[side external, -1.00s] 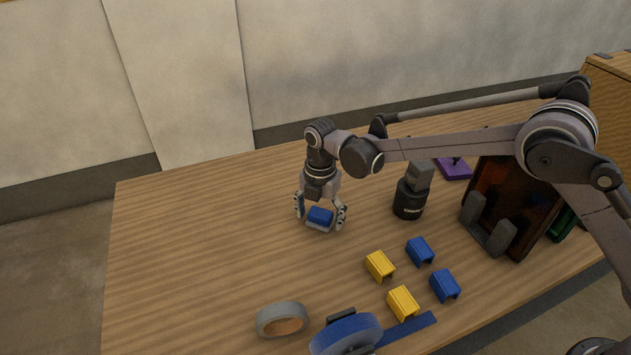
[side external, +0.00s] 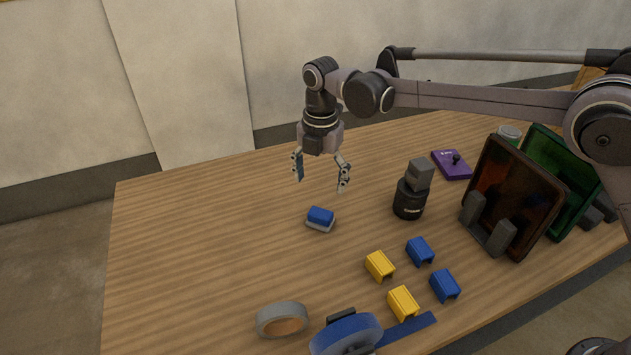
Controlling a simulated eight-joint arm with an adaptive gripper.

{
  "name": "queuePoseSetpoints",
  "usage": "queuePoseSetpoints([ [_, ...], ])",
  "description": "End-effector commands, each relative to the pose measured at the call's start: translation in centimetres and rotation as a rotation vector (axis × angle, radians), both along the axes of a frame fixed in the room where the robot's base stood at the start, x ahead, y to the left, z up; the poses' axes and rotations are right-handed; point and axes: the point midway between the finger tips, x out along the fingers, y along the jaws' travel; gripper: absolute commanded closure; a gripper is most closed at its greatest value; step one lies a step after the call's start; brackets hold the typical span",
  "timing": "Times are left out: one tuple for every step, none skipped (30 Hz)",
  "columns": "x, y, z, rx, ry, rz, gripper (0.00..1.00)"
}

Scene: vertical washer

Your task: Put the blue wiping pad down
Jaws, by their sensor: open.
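The blue wiping pad (side external: 320,217) lies on the wooden table (side external: 200,245), left of the middle of the picture. It has a blue top and a pale grey underside. My gripper (side external: 320,182) is open and empty above the pad, pointing down. Its two fingers are spread, and a clear gap shows between the fingertips and the pad.
A black cylinder with a grey block on top (side external: 410,192) stands right of the pad. Yellow clips (side external: 379,265) and blue clips (side external: 420,251) lie in front. A grey tape roll (side external: 282,319) and blue tape roll (side external: 346,334) are nearer. Upright panels (side external: 513,195) stand at right.

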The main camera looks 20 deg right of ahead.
Motion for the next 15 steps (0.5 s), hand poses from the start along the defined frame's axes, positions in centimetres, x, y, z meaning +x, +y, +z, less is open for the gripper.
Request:
queuePoseSetpoints([
  [0.0, 0.0, 0.4, 0.0, 0.0, -0.001, 0.22],
  [0.0, -0.1, 0.6, 0.001, -0.001, -0.004, 0.22],
  [-0.1, -0.3, 0.9, 0.002, -0.004, -0.014, 0.22],
  [-0.1, -0.5, 1.2, 0.003, -0.007, -0.027, 0.22],
  [-0.2, -0.8, 1.5, 0.006, -0.011, -0.047, 0.22],
  [-0.4, -1.3, 2.0, 0.009, -0.019, -0.082, 0.22],
  [-0.5, -1.8, 2.5, 0.014, -0.027, -0.117, 0.22],
  [-0.7, -2.4, 3.1, 0.02, -0.037, -0.157, 0.22],
  [-1.0, -3.4, 3.9, 0.027, -0.05, -0.22, 0.22],
  [-1.3, -4.1, 4.5, 0.035, -0.062, -0.272, 0.22],
  [-1.7, -4.9, 5.2, 0.044, -0.074, -0.325, 0.22],
  [-2.1, -6.0, 6.0, 0.056, -0.091, -0.401, 0.22],
  [-2.6, -6.7, 6.6, 0.066, -0.102, -0.457, 0.22],
  [-3.0, -7.5, 7.1, 0.077, -0.113, -0.513, 0.22],
  [-3.7, -8.6, 7.8, 0.092, -0.127, -0.587, 0.22],
])
